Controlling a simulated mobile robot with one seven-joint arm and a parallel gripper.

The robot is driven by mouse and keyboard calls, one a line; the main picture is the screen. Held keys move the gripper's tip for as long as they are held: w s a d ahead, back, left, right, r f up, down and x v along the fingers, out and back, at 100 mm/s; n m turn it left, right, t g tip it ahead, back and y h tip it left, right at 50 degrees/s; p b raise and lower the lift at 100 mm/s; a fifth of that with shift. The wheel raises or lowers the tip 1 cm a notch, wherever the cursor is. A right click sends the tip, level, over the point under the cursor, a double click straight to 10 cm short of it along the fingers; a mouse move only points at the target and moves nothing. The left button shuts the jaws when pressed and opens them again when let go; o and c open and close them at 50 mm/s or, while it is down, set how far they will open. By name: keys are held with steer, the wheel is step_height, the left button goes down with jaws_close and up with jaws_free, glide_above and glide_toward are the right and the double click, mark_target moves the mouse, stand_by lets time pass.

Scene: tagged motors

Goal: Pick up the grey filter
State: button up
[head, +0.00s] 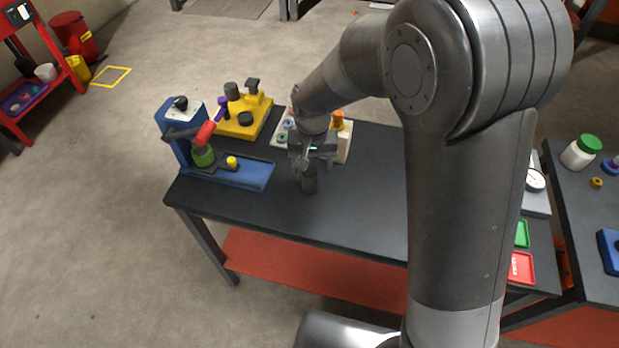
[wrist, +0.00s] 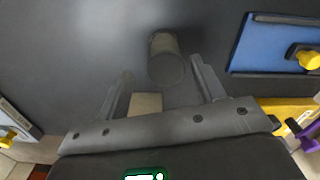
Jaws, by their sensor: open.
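The grey filter (head: 309,181) is a small dark grey-brown cylinder standing upright on the dark table top (head: 370,190), near its front edge. My gripper (head: 312,166) is just above it, pointing down, and hides part of its top. In the wrist view the filter (wrist: 165,60) shows between and slightly beyond the fingertips of my gripper (wrist: 161,72). The jaws are open, with a visible gap on both sides of the filter. I cannot tell whether the fingertips are down level with it.
A blue press (head: 240,174) with a red handle stands left of the filter. A yellow fixture (head: 242,120) with dark knobs is behind. Green (head: 521,234) and red (head: 521,268) trays lie at the right. Table surface around the filter is clear.

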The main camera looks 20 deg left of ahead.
steer(key=f, duration=0.5)
steer(key=shift+s+a, duration=0.1)
steer(key=shift+a, duration=0.2)
steer(key=shift+c, duration=0.3)
steer(key=c, duration=1)
steer(key=shift+r, duration=0.2)
